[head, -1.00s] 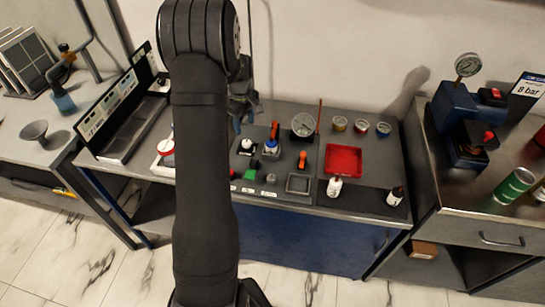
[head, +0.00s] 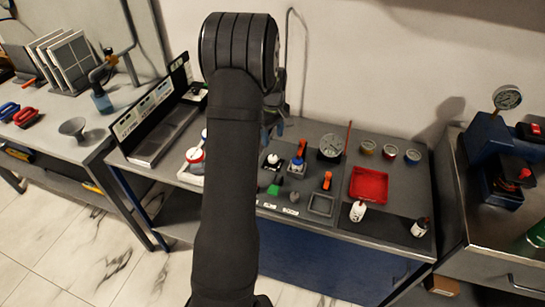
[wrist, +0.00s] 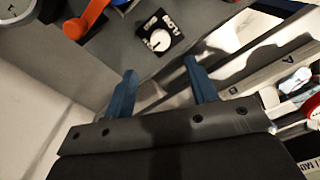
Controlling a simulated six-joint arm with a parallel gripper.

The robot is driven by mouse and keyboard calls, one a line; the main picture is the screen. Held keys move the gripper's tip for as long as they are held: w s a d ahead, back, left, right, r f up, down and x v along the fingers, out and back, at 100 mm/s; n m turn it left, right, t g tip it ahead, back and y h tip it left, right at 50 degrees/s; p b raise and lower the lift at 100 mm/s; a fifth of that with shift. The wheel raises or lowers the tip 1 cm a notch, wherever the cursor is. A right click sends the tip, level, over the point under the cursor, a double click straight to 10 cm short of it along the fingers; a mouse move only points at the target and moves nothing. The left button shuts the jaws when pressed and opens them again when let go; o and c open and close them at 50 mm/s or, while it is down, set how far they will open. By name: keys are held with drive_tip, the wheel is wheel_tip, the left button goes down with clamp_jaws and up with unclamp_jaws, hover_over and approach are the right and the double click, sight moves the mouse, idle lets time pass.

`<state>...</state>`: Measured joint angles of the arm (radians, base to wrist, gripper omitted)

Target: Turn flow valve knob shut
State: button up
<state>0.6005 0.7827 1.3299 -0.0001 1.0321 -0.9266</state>
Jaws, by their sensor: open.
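A white round knob on a small black plate (head: 272,160) stands on the grey bench in the head view, left of an orange-handled lever. The fingers do not touch the knob. In the head view my gripper (head: 276,122) is partly hidden behind my arm, at the back of the bench beyond the knob.
An orange lever (wrist: 88,20) is close to the knob at the upper left of the wrist view. A round gauge (head: 331,147), a red tray (head: 368,184), a green knob (head: 274,187) and several small cups share the bench. A tilted display board (head: 150,108) stands at the left.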

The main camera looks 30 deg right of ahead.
wheel_tip(320, 180, up, 7)
hover_over(273, 157)
wheel_tip(273, 157, down, 17)
drive_tip(key=shift+r, duration=0.1)
idle(0.4)
drive_tip(key=c, duration=1)
